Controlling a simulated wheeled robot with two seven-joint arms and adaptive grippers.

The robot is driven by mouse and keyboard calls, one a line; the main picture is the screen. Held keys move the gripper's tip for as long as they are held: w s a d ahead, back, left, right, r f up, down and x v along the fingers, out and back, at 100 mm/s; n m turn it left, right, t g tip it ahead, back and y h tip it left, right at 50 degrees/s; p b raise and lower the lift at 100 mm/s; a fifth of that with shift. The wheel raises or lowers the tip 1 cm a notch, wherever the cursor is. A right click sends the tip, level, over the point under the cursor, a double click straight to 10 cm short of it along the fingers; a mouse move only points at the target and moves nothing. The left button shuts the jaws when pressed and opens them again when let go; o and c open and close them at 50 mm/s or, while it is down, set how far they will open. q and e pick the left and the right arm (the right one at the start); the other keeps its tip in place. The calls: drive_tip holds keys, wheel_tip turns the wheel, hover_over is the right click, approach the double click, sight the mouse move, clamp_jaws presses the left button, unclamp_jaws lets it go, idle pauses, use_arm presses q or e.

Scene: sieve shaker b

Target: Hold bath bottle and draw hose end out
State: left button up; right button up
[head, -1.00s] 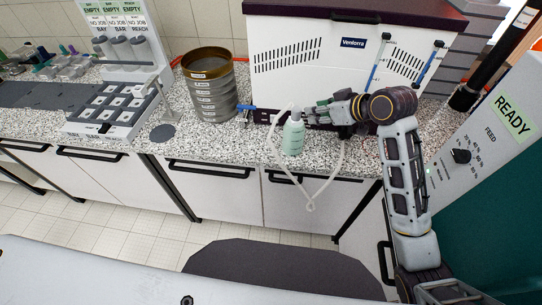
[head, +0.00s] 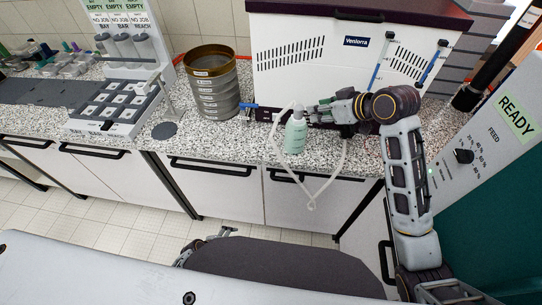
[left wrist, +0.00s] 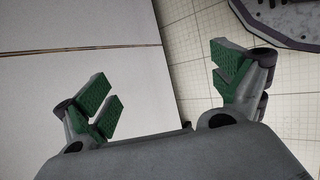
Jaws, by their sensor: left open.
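The pale green bath bottle (head: 295,137) stands upright on the counter near its front edge. A whitish hose (head: 327,186) runs at the bottle's top, hangs in a loop over the counter's front edge and rises again to the right; its end inside the bottle cannot be made out. My right gripper (head: 309,112) is at the bottle's neck from the right; its fingertips are too small to show whether they grip. My left gripper (head: 226,232) is low in front of the cabinets, well away from the bottle. In the left wrist view (left wrist: 165,85) its green-padded fingers are wide apart and empty.
A sieve stack (head: 213,85) stands left of the bottle. A white machine (head: 350,60) stands behind it. Cabinet doors with black handles (head: 210,168) lie below the counter. A green-sided machine (head: 500,150) is at right.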

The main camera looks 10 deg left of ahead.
use_arm(q)
drive_tip(key=w+d+r+n+t+h, duration=0.2)
drive_tip(key=w+d+r+n, duration=0.1)
drive_tip(key=w+d+r, duration=0.5)
drive_tip(key=n+t+h, duration=0.4)
drive_tip(key=n+t, duration=0.4)
drive_tip(key=n, duration=0.1)
approach(296, 135)
drive_tip(key=f, duration=0.1)
drive_tip(key=a+f, duration=0.1)
drive_tip(key=w+a+f, duration=0.1)
drive_tip(key=shift+w+f, duration=0.1)
drive_tip(key=shift+f, duration=0.3)
drive_tip(key=shift+f+x, duration=0.2)
drive_tip(key=shift+x, duration=3.25)
drive_tip(key=shift+f+x, duration=0.15)
drive_tip(key=shift+x, duration=3.35)
